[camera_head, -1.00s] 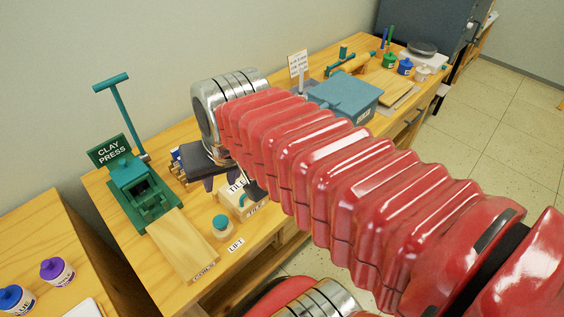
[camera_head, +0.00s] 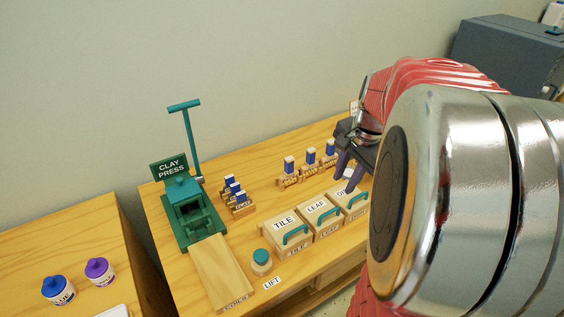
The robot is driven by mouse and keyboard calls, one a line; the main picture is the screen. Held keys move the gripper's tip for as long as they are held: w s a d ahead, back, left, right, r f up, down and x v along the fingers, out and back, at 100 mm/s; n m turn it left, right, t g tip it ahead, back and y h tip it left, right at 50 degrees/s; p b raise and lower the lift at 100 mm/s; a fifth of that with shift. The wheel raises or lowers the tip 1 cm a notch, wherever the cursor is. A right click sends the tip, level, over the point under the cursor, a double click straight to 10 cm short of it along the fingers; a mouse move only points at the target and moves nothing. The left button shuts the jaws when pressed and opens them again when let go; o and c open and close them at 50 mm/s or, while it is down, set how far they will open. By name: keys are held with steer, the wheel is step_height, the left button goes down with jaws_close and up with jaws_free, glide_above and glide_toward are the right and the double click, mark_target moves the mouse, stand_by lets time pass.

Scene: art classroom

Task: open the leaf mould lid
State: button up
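The leaf mould (camera_head: 332,230) is a small wooden box in the middle of a row of three. Its lid (camera_head: 313,208) lies flat on top, shut, with a white LEAF label and a teal handle (camera_head: 329,217) on its front part. My gripper (camera_head: 346,178) is dark, with two purplish fingers pointing down. The fingers look spread apart, with nothing seen held between them. In the picture it appears behind and right of the leaf mould, above the back of the third box, and apart from the leaf lid. My arm's large silver joint covers the area right of the boxes.
The tile mould (camera_head: 283,226) stands left of the leaf mould, and a third, partly hidden mould (camera_head: 349,197) stands right. A teal knob (camera_head: 261,257) by the LIFT label and the green clay press (camera_head: 190,210) are further left. Several blue-and-white stamps (camera_head: 310,158) stand behind.

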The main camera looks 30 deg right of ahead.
mark_target(330, 212)
steer(key=shift+f, duration=0.1)
stand_by(0.3)
steer(key=w+f, duration=0.1)
steer(key=f, duration=0.8)
steer(key=w+f, duration=0.1)
steer(key=f, duration=0.3)
steer(key=shift+w+f, duration=0.2)
steer(key=shift+w, duration=0.15)
jaws_close()
steer(key=shift+a, duration=0.1)
